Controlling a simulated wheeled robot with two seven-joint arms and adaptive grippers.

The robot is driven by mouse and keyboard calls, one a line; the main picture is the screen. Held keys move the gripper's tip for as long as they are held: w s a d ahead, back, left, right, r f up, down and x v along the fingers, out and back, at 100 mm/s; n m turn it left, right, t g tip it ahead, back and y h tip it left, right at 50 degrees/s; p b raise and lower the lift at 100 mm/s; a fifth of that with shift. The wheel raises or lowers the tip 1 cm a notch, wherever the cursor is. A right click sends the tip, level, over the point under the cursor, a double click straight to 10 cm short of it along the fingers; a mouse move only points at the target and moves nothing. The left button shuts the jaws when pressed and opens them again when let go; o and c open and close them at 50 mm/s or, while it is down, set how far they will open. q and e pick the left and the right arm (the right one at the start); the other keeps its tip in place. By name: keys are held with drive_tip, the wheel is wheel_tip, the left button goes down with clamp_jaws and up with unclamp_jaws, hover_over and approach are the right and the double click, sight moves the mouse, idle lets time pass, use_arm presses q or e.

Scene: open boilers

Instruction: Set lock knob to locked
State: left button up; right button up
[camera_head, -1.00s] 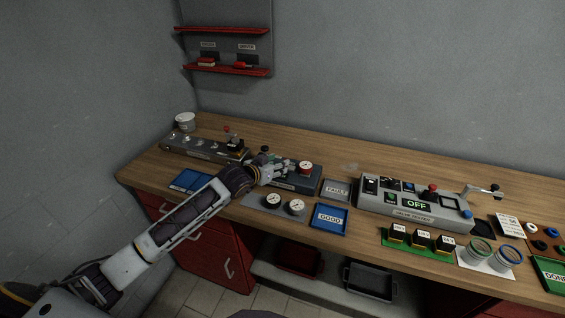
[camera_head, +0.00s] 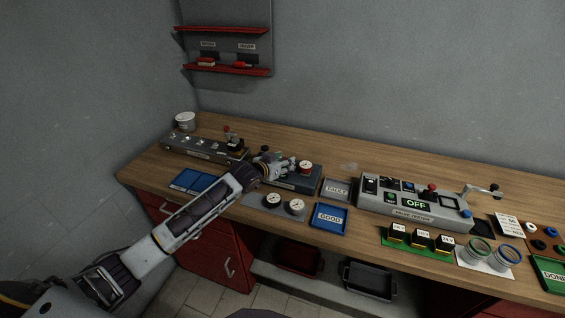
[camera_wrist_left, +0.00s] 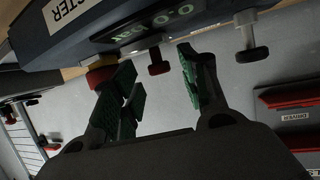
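The dark blue-grey tester box (camera_head: 296,186) sits on the bench in the head view, and its display side fills the top of the left wrist view (camera_wrist_left: 75,32). A small black knob with a red base (camera_wrist_left: 158,67) hangs from it between my fingers in that view. Which knob is the lock knob I cannot tell. My left gripper (camera_head: 287,169) is open at the box (camera_wrist_left: 160,82); contact is unclear. My right gripper is out of view.
A white-faced gauge with red rim (camera_head: 305,167) stands at the tester's right. Two gauges (camera_head: 273,200) lie in front.

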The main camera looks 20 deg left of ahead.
use_arm(q)
clamp_jaws()
drive_tip(key=shift+d, duration=0.1)
drive_tip(key=shift+s+d+r+p, duration=0.1)
drive_tip(key=shift+d+p, duration=0.5)
drive_tip(key=shift+d, duration=0.55)
drive_tip(key=shift+o, duration=0.4)
unclamp_jaws()
drive_tip(key=shift+d, duration=0.2)
drive_tip(key=shift+a, duration=0.15)
drive_tip(key=shift+a, duration=0.1)
